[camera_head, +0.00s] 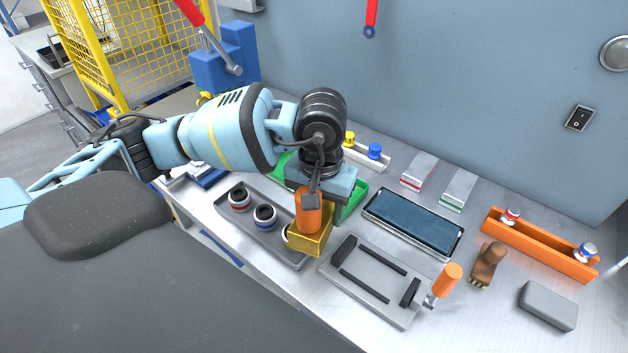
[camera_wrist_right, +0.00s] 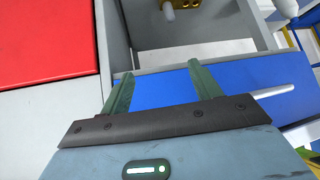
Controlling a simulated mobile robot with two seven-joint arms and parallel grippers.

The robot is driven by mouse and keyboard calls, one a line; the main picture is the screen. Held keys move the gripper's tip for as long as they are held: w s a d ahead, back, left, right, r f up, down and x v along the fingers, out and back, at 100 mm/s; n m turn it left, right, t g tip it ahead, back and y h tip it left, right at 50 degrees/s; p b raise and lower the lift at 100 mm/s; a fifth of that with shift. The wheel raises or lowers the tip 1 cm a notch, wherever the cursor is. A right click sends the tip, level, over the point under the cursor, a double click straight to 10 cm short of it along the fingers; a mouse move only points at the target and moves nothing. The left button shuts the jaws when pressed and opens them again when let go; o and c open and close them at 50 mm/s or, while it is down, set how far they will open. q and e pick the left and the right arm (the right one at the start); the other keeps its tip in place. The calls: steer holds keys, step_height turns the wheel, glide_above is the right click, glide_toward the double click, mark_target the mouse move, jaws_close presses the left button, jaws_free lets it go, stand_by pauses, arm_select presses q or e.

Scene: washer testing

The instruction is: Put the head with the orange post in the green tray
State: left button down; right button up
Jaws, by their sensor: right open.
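The head with the orange post (camera_head: 308,215) is a gold block with an upright orange cylinder, at the right end of a dark grey tray (camera_head: 270,248). My left gripper (camera_head: 312,198) reaches down over it, one finger in front of the post's top and the other hidden; its grip is unclear. The green tray (camera_head: 354,197) is just behind, mostly hidden by my left arm and gripper. My right gripper (camera_wrist_right: 162,78) shows only in the right wrist view, open and empty, before a grey and blue box-like structure.
The grey tray also holds ringed parts (camera_head: 264,215). To the right are a flat dark-screened device (camera_head: 414,221), a grey fixture (camera_head: 372,280) with an orange handle, a brown item (camera_head: 487,264) and an orange rack (camera_head: 540,247). A blue-grey wall (camera_head: 480,90) stands behind.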

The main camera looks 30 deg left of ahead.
arm_select(q)
steer(key=w+a+r+n+b, duration=0.1)
steer(key=w+a+n+b, duration=0.3)
steer(key=w+a+n, duration=0.9)
steer(key=shift+w+a+r+n+b, duration=0.2)
steer(key=shift+w+r+n+b, duration=0.15)
steer(key=shift+w+n, duration=0.95)
arm_select(e)
steer(key=s+f+g, duration=0.1)
steer(key=s+f, duration=0.2)
steer(key=f, duration=0.3)
steer(key=shift+a, duration=0.25)
arm_select(q)
steer(key=shift+w+f, duration=0.2)
steer(key=shift+f, duration=4.8)
steer(key=shift+m, duration=0.3)
arm_select(e)
steer(key=shift+s+r, duration=0.1)
steer(key=shift+r, duration=0.05)
arm_select(q)
steer(key=shift+f, duration=0.1)
arm_select(e)
steer(key=shift+s, duration=0.1)
arm_select(q)
steer(key=c, duration=0.5)
jaws_free()
steer(key=shift+s+f, duration=0.1)
